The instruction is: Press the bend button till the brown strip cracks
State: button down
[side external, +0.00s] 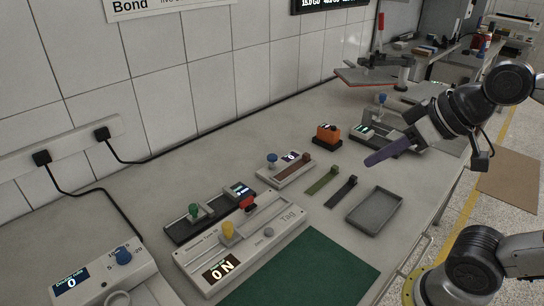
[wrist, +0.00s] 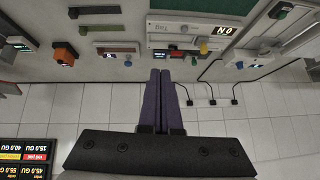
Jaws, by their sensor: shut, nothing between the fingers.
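The brown strip (side external: 292,167) lies on a small pale device (side external: 268,180) in mid-bench, its right end at a brown block. A blue knob (side external: 272,157) and a small lit display (side external: 291,157) sit on the same device; I cannot tell for sure which part is the bend button. The wrist view shows the brown strip (wrist: 122,50) and blue knob (wrist: 128,62) upside down, left of my fingers. The strip looks whole, though small. My gripper (side external: 368,161) has purple fingers, shut and empty, above the bench to the right of the device.
A green strip (side external: 322,180) and a black strip (side external: 342,191) lie beside the device. A grey tray (side external: 352,216) is to their right. An orange unit (side external: 327,133) stands behind. A long Tag device (side external: 270,247) and a green mat (side external: 310,272) are nearer the camera.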

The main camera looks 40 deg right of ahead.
jog(key=w+r+m+t+y, duration=0.1)
jog(key=w+r, duration=0.2)
jog(key=w, duration=0.2)
jog(key=w+r+t, duration=0.1)
jog(key=w+r, duration=0.2)
jog(key=w, duration=0.3)
jog(key=m+h, duration=0.1)
jog(key=m, duration=0.6)
send_over(275, 158)
notch_tip(275, 158, down, 16)
jog(key=shift+r+g, duration=0.2)
jog(key=shift+g, duration=0.1)
jog(key=shift+w, duration=0.1)
jog(key=shift+f, duration=4.35)
jog(key=shift+f, duration=0.25)
jog(key=shift+f, duration=0.2)
